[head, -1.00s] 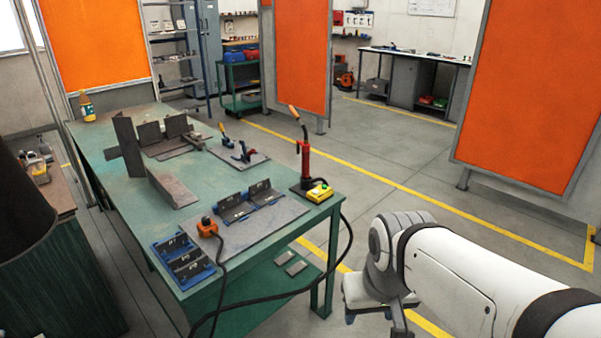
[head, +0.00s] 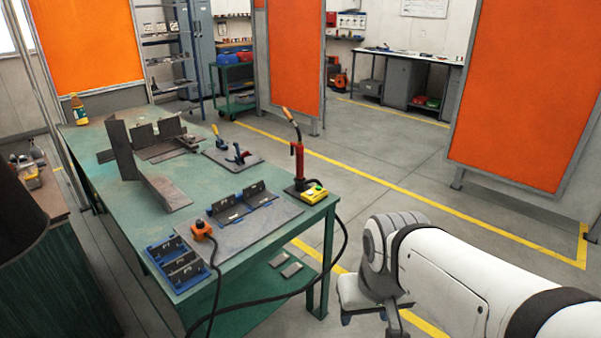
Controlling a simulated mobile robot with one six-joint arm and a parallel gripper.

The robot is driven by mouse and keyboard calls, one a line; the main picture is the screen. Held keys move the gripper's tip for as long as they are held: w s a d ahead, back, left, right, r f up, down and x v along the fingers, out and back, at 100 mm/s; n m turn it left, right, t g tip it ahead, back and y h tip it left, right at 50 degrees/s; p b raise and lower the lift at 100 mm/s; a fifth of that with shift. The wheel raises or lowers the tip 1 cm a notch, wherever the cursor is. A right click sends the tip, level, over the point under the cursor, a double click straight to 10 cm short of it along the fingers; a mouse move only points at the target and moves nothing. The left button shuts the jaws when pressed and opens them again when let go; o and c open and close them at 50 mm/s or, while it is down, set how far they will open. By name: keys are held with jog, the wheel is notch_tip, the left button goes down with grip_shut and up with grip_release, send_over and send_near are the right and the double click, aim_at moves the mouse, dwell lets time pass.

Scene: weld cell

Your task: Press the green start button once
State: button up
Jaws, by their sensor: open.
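The green start button (head: 316,187) sits on top of a small yellow box (head: 313,196) at the table's near right corner, beside a red post. Its green top is small in the head view, and nothing covers it. My arm comes in from the lower right. What looks like my gripper (head: 366,315) hangs low at the bottom edge, partly hidden by my arm, with two dark tips apart and nothing seen between them. In the picture it is below and right of the yellow box, clearly apart from it.
The red post (head: 297,160) with an upright handle stands just behind the box. The green table (head: 110,190) holds steel plates (head: 160,190), clamps (head: 238,155), blue-edged fixtures (head: 178,265) and an orange device (head: 202,229). A black cable (head: 345,240) hangs off the corner. Floor is clear right of the table.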

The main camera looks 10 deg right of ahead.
grip_shut()
dwell(0.4)
dwell(1.1)
